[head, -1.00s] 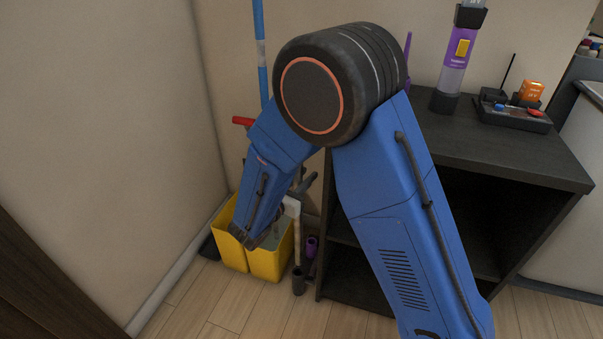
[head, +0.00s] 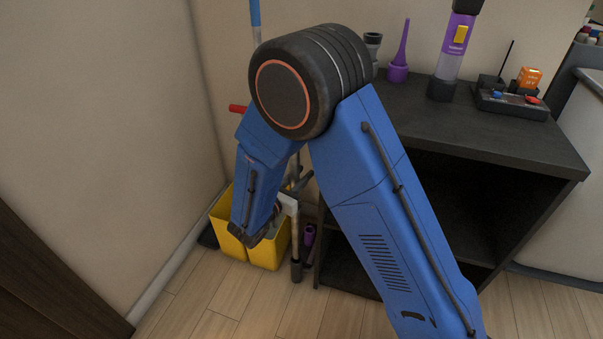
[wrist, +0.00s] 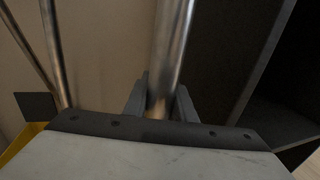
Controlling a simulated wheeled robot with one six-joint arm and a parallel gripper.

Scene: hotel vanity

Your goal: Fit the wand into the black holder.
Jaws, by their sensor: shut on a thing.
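The wand is a metal tube (wrist: 170,50) that runs upright between my gripper's fingers (wrist: 162,108) in the wrist view. My gripper is shut on it. In the head view its lower part (head: 295,238) hangs below the pale block of my gripper (head: 288,203) and ends in a black piece (head: 296,270) near the floor. I cannot tell whether that end touches the floor. My forearm hides much of the tube's upper part. A dark piece with a purple collar (head: 309,236) stands just right of the tube, by the cabinet. I cannot tell whether it is the black holder.
A yellow bucket (head: 268,255) stands directly left of the tube. A dark open cabinet (head: 500,140) stands to the right; a purple vacuum (head: 455,48), a purple nozzle (head: 398,70) and a black tray (head: 512,104) are on top. The wood floor in front is clear.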

